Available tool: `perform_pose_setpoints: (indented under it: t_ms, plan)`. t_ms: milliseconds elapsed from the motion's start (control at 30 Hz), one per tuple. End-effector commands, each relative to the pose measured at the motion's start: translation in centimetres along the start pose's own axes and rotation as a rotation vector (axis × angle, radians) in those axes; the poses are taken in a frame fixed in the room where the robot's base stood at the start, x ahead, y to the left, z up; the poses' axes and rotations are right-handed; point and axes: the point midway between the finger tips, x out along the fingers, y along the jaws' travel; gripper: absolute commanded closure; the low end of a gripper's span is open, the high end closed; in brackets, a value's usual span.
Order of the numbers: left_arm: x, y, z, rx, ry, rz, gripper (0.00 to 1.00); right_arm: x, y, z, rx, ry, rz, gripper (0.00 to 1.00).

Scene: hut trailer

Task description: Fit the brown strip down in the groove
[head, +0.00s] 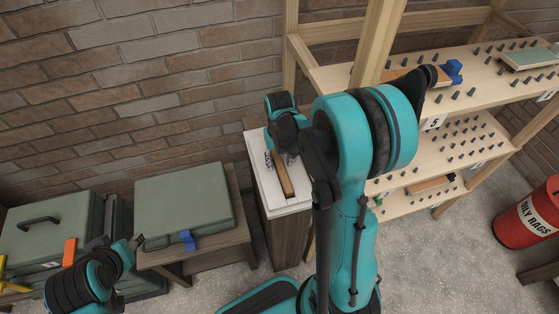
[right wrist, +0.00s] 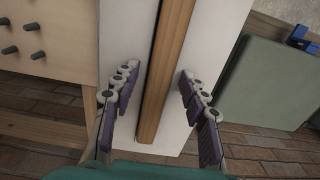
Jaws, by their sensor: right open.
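The brown strip (head: 285,179) lies lengthwise on a white-topped stand (head: 297,206) against the brick wall. In the right wrist view the strip (right wrist: 169,65) runs between the two fingers, with a dark line, perhaps the groove's edge, along its left side. I cannot tell whether it is seated in the groove or lies over it. My right gripper (right wrist: 158,77) is open around the strip, one finger on each side, with white surface showing between. My left gripper (head: 138,242) is far to the left near a green case; its fingers are too small to read.
A wooden peg rack (head: 440,134) stands right of the stand. A green case (head: 184,200) sits on a low dark table to the left, with another green case (head: 45,232) beyond it.

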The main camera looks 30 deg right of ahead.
Motion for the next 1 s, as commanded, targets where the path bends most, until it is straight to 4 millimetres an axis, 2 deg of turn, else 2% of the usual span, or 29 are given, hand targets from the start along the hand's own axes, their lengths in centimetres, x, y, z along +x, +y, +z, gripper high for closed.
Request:
perform_pose_setpoints:
  t_ms: [167,500,600,767,867,1000]
  plan:
    - [-0.7,0.0,-0.5,0.000,0.000,0.000,0.60,-1.5,0.0,0.0,0.000,0.000,0.000,0.56]
    - [-2.8,0.0,-2.0,0.000,0.000,0.000,0.60,-8.9,0.0,0.0,0.000,0.000,0.000,0.56]
    - [-3.2,0.0,-2.3,0.000,0.000,0.000,0.60,-10.6,0.0,0.0,0.000,0.000,0.000,0.56]
    - [-3.5,0.0,-2.5,0.000,0.000,0.000,0.60,-12.1,0.0,0.0,0.000,0.001,0.000,0.56]
    - [-3.5,0.0,-2.5,0.000,0.000,0.000,0.60,-12.9,-0.4,0.5,-0.008,0.019,0.000,0.56]
    - [-3.5,0.0,-2.5,0.000,0.000,0.000,0.60,-14.8,-1.9,2.6,-0.045,0.110,-0.002,0.56]
